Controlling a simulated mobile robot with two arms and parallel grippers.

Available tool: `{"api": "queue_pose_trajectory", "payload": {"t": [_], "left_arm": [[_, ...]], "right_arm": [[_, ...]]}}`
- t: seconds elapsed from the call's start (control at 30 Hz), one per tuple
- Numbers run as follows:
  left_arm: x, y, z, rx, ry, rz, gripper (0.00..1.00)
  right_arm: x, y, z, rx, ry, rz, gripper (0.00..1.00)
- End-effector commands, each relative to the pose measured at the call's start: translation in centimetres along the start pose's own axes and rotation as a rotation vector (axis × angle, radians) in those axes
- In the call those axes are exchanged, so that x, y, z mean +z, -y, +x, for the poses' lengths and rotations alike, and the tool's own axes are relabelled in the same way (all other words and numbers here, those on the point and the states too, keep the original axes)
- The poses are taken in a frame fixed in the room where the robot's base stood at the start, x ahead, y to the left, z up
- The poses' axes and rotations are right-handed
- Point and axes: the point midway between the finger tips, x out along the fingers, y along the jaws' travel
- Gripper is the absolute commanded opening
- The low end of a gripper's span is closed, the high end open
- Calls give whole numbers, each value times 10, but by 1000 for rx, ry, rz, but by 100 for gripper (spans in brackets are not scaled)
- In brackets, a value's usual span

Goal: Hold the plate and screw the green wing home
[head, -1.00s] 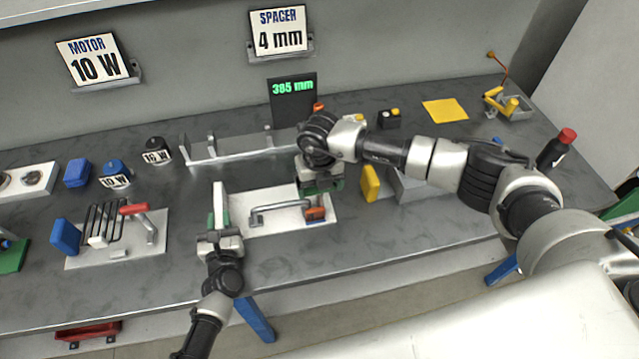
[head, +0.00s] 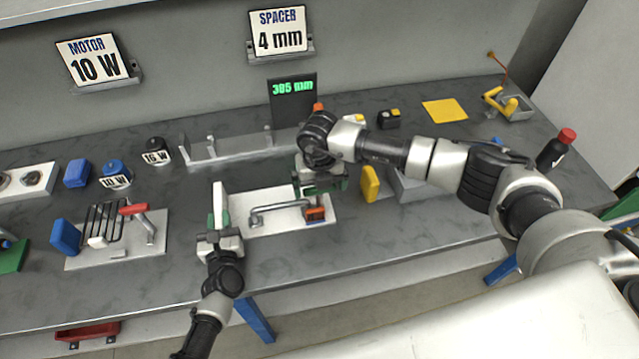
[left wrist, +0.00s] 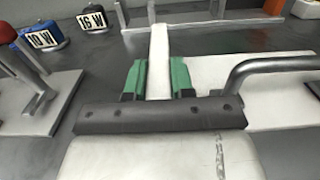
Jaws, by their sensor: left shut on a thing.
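The white plate (head: 285,226) lies on the bench with a bent grey handle (head: 275,208) and an orange block (head: 316,214) at its right end. A white upright tab (head: 219,196) stands at its left end. My left gripper (head: 220,226) is shut on this tab; the left wrist view shows its green pads (left wrist: 160,78) on both sides of the tab (left wrist: 159,60). My right gripper (head: 320,184) points down over the plate's right end, just behind the orange block. Green shows at its fingers; I cannot separate a green wing from the pads, nor see what lies between them.
A yellow block (head: 370,184) stands right of the plate. A grey rail fixture (head: 230,150) lies behind it. A rack with a red handle (head: 134,208) is at left, with labelled motors (head: 116,174) behind. The bench front is clear.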

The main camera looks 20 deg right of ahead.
Motion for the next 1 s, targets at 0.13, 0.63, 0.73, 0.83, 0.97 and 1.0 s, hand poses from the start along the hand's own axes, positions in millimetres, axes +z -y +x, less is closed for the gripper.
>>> {"api": "queue_pose_trajectory", "payload": {"t": [0.13, 0.63, 0.73, 0.83, 0.97, 1.0], "left_arm": [[-1, 0, 0, -1, -3, 0, 0], [-1, 0, 0, -1, -3, 0, 0], [-1, 0, 0, -1, -3, 0, 0], [-1, 0, 0, -1, -2, 0, 0], [-1, 0, 0, -1, -2, 0, 0], [-1, 0, 0, -1, -2, 0, 0]], "right_arm": [[1, 0, -14, 1, 3, -1, 100], [1, 0, -108, 0, 3, 1, 100], [0, 1, -116, 0, 1, 1, 100], [0, 0, -119, 1, 1, 1, 100], [0, 0, -120, 0, 1, 1, 100], [0, 0, -120, 0, 1, 1, 100]]}}
